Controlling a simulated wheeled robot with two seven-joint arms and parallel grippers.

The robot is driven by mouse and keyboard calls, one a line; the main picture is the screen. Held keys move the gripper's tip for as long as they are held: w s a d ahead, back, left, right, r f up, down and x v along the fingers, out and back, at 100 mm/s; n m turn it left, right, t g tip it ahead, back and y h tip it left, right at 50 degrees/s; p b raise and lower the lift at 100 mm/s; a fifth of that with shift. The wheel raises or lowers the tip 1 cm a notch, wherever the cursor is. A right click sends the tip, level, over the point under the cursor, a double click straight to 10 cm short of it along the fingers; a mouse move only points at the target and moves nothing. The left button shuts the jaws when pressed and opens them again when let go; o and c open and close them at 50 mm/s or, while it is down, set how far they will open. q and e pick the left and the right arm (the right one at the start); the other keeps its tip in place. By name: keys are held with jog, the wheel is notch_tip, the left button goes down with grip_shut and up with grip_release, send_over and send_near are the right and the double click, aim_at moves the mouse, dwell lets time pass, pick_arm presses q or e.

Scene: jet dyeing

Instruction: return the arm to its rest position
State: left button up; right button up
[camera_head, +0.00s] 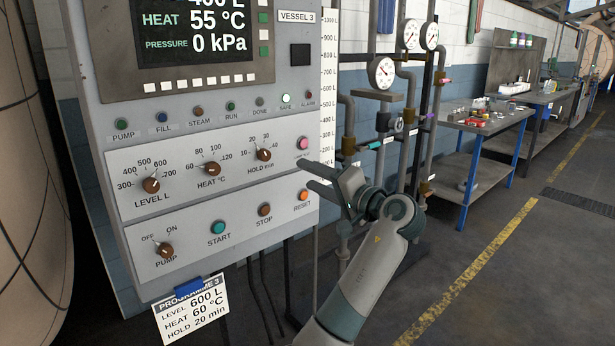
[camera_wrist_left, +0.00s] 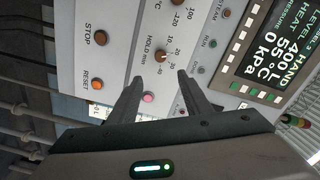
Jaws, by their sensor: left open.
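My left gripper (camera_head: 306,174) is open and empty in the head view, its fingers pointing left at the right edge of the grey control panel (camera_head: 180,238). It also shows in the left wrist view (camera_wrist_left: 160,76), with the HOLD knob (camera_wrist_left: 162,57) and the pink button (camera_wrist_left: 148,97) seen between its fingers. In the head view the pink button (camera_head: 303,143) is just above the fingers and the orange RESET button (camera_head: 303,195) just below. Whether the fingertips touch the panel I cannot tell. My right gripper is in neither view.
Pipes with gauges (camera_head: 382,72) stand right behind my left gripper. A workbench (camera_head: 480,122) with small items is farther right. The floor (camera_head: 540,270) at right is clear. A programme card (camera_head: 190,310) hangs below the panel. The display (camera_head: 195,40) reads 55 °C and 0 kPa.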

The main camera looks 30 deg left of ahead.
pick_arm(q)
jog(key=shift+f, duration=0.1)
dwell(0.4)
